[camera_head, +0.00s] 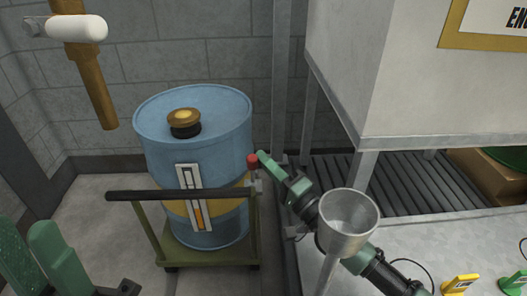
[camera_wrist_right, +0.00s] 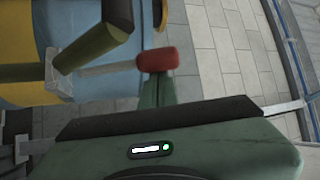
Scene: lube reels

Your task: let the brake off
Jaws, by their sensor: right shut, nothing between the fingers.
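A blue drum (camera_head: 160,150) with a yellow band stands on a green cart (camera_head: 215,258) with a dark push bar (camera_head: 180,194). A red knob (camera_head: 252,161) sits at the cart's right side. In the right wrist view the red knob (camera_wrist_right: 158,60) is on the end of a pale lever (camera_wrist_right: 108,69). My right gripper (camera_head: 263,156) is shut and empty, its green fingertips right at the knob; I cannot tell if they touch. In the wrist view the fingertips (camera_wrist_right: 157,90) are just below the knob. My left gripper (camera_head: 48,235) is partly in view at the lower left.
A metal funnel (camera_head: 348,212) stands in front of my right forearm. A grey post (camera_head: 280,80) and a slatted rack (camera_head: 385,185) are to the right. A brown spout with a white fitting (camera_head: 75,29) hangs at upper left. A yellow tag (camera_head: 461,284) lies at lower right.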

